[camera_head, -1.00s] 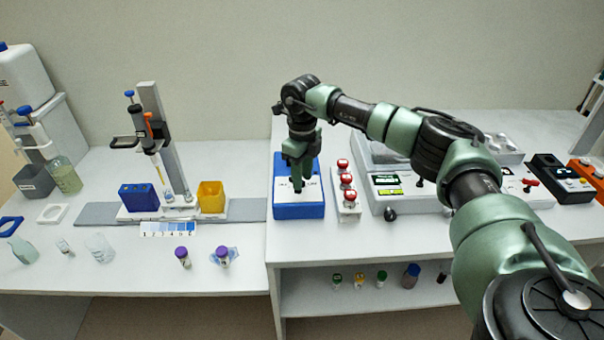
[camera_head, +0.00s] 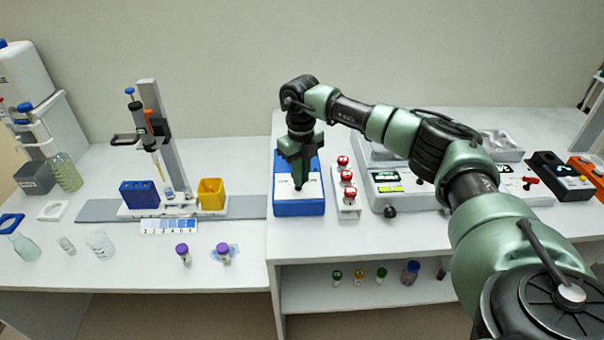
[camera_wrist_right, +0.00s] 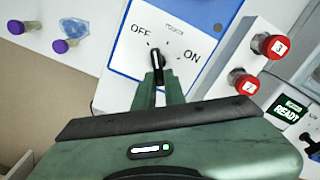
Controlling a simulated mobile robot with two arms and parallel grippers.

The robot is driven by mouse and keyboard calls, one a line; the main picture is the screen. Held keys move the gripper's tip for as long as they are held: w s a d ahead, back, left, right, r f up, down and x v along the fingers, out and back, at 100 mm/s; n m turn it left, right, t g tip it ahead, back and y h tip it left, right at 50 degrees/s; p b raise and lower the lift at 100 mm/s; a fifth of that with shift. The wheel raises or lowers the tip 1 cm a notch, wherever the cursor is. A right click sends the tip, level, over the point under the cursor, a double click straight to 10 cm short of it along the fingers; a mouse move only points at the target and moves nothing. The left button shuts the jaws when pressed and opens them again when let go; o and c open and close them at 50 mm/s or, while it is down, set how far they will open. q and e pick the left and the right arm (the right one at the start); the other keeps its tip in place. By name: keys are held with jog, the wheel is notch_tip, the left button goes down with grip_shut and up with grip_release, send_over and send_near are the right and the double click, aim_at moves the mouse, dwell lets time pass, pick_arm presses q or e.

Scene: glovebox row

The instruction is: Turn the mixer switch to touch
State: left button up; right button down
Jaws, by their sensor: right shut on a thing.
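The mixer is a blue box with a white top panel (camera_head: 312,188), on the bench below my right gripper. In the right wrist view its panel (camera_wrist_right: 195,28) carries the words OFF at the left, ON at the right and a small label between them, likely TOUCH. The black switch knob (camera_wrist_right: 156,53) stands among these words. My right gripper (camera_head: 299,184) points down over the panel and is shut on the knob; its fingertips (camera_wrist_right: 159,80) partly hide it. The knob's exact pointing is hard to tell. My left gripper is not in view.
A white rack with red-capped vials (camera_head: 346,190) stands close to the mixer's right. A grey instrument (camera_head: 400,196) with green displays is further right, under my arm. A pipette stand (camera_head: 160,140) and yellow cup (camera_head: 211,195) are left. Vials stand on the shelf below.

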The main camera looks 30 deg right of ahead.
jog(key=shift+a+r+m, duration=0.1)
jog(key=shift+m, duration=0.6)
jog(key=shift+w, duration=0.1)
jog(key=c, duration=1.5)
grip_release()
jog(key=shift+r, duration=0.35)
notch_tip(320, 180, up, 7)
jog(key=shift+r+b, duration=0.1)
jog(key=shift+b, duration=0.9)
